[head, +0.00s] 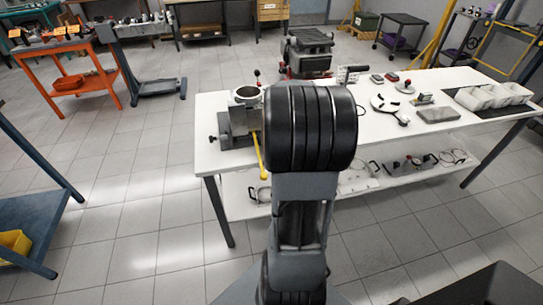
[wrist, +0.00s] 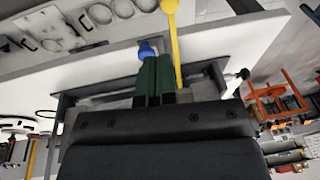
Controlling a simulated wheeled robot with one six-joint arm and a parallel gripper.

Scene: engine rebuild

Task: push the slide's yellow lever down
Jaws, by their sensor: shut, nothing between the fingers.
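The slide's yellow lever (head: 261,155) hangs from the grey slide unit (head: 240,122) at the table's left end and reaches down past the front edge. In the wrist view the lever (wrist: 176,45) shows as a yellow rod with a ball end at the top edge. My gripper (wrist: 155,60) has green fingers, shut and empty, just left of the lever. I cannot tell whether they touch it. A small blue part (wrist: 147,48) shows at the fingertips. In the head view my gripper is hidden behind my arm.
The white table (head: 215,163) has a lower shelf (head: 240,190) with rings and small parts. A vise-like machine (head: 308,52) stands behind my arm. White bins (head: 492,95) are at the table's right. An orange cart (head: 75,75) stands at left; floor is clear between.

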